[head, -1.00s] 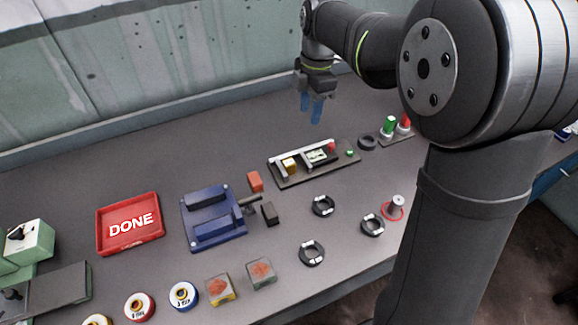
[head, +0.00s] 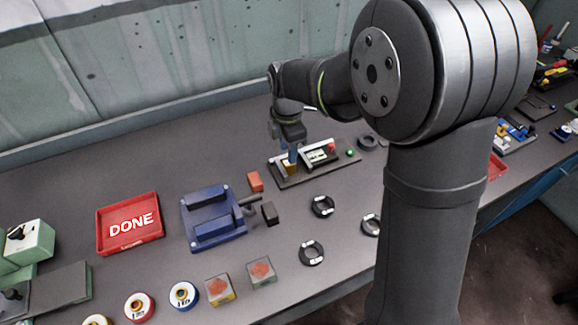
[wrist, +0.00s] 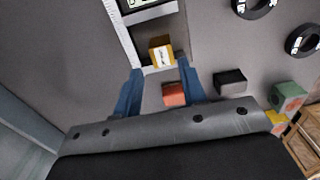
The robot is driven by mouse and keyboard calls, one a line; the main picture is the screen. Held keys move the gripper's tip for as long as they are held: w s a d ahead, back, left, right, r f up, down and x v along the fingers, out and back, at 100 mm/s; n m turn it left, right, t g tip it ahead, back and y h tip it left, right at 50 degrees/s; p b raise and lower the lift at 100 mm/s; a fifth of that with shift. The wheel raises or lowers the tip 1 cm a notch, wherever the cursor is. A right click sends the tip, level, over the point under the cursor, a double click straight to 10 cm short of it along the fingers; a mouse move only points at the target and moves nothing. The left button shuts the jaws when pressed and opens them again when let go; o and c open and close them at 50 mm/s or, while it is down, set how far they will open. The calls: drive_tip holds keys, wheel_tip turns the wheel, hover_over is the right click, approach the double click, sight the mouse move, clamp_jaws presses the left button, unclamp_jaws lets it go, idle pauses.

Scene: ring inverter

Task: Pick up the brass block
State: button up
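The brass block (head: 289,170) is a small yellow-gold block at the left end of a dark fixture with a pale rail (head: 300,155). In the wrist view the brass block (wrist: 160,50) shows a white label and sits just beyond and between the fingertips. My gripper (head: 291,157) hangs over that end of the fixture, its blue fingers pointing down. In the wrist view my gripper (wrist: 160,70) is open, with a gap on either side of the block. I cannot tell the exact height of the fingertips above it.
A red-orange block (head: 255,181) lies close by on the left, also between the fingers in the wrist view. A blue vise (head: 213,217), a dark block (head: 270,213) and black rings (head: 322,206) stand nearer. The red DONE tray (head: 130,224) is further left.

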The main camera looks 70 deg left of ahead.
sight(289, 167)
drive_tip(key=shift+d+f, duration=0.15)
drive_tip(key=shift+f, duration=2.65)
drive_tip(key=shift+c, duration=0.2)
drive_tip(key=c, duration=0.7)
clamp_jaws()
drive_tip(key=shift+r, duration=0.15)
